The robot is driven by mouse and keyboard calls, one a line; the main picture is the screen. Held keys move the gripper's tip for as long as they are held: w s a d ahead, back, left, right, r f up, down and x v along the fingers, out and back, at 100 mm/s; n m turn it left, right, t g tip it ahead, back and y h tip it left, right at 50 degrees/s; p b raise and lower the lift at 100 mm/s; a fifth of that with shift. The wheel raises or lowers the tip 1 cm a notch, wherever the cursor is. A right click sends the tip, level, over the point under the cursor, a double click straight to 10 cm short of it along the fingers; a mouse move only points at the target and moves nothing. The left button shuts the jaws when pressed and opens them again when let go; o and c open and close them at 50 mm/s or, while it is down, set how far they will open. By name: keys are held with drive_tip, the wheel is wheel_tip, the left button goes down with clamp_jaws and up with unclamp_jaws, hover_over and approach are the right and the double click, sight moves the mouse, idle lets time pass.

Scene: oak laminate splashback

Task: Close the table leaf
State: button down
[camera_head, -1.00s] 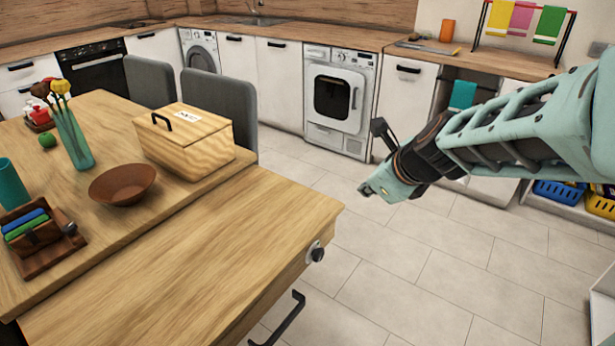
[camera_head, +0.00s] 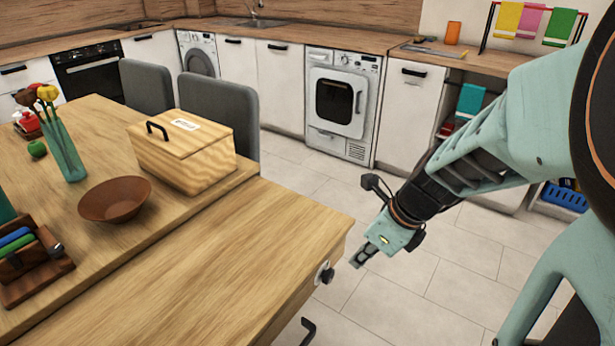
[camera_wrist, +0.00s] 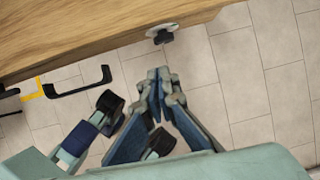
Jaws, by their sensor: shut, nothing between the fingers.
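The table leaf (camera_head: 215,262) is a wooden panel at the near right end of the table, level with the tabletop or nearly so. A round dark knob on a pale plate (camera_head: 326,275) sits on its side edge; the knob also shows in the wrist view (camera_wrist: 163,37). A black bar handle (camera_wrist: 78,82) lies below the leaf's edge. My gripper (camera_head: 358,261) is shut and empty, just right of the knob and apart from it. In the wrist view my gripper (camera_wrist: 158,78) points towards the knob with a small gap.
On the tabletop stand a wooden lidded box (camera_head: 180,160), a brown bowl (camera_head: 114,200), a vase of flowers (camera_head: 62,150) and a rack with coloured items (camera_head: 25,262). Grey chairs (camera_head: 222,110) stand behind the table. The tiled floor (camera_head: 420,295) to the right is open.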

sight(329, 275)
drive_tip(key=b+x, duration=0.1)
drive_tip(key=x, duration=0.2)
drive_tip(key=a+b+x, duration=0.1)
drive_tip(key=b+x, duration=0.1)
drive_tip(key=x, duration=0.2)
drive_tip(key=a+r+b+x, duration=0.1)
drive_tip(key=b+x, duration=0.1)
drive_tip(key=x, duration=0.2)
drive_tip(key=shift+w+a+f, duration=0.3)
drive_tip(key=shift+w+a, duration=0.4)
drive_tip(key=shift+a, duration=0.1)
drive_tip(key=shift+r, duration=0.1)
